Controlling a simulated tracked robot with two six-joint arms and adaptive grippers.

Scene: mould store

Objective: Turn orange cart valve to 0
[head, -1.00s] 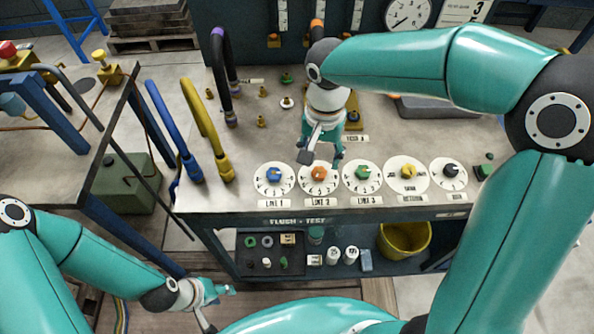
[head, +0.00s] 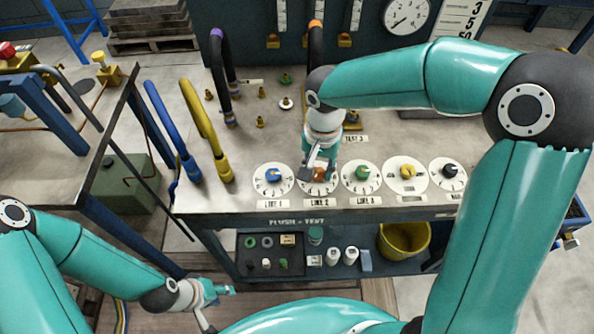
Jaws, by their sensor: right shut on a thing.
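The orange valve knob (head: 319,174) sits on a white numbered dial (head: 318,188) labelled LINE 2, on the front of the cart top (head: 245,205). My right gripper (head: 319,172) points down over this dial and is shut on the orange knob, hiding part of the knob and of the dial's numbers. The knob's exact setting cannot be read. My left gripper (head: 217,290) is low at the left, in front of the cart and away from the valves; its finger opening is too small to judge.
A blue knob (head: 273,175) is close on the left and a green knob (head: 362,172) close on the right. Yellow (head: 407,172) and black (head: 450,171) knobs follow. Blue (head: 173,130) and yellow (head: 207,128) hoses stand at the cart's left. A yellow bucket (head: 404,240) is below.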

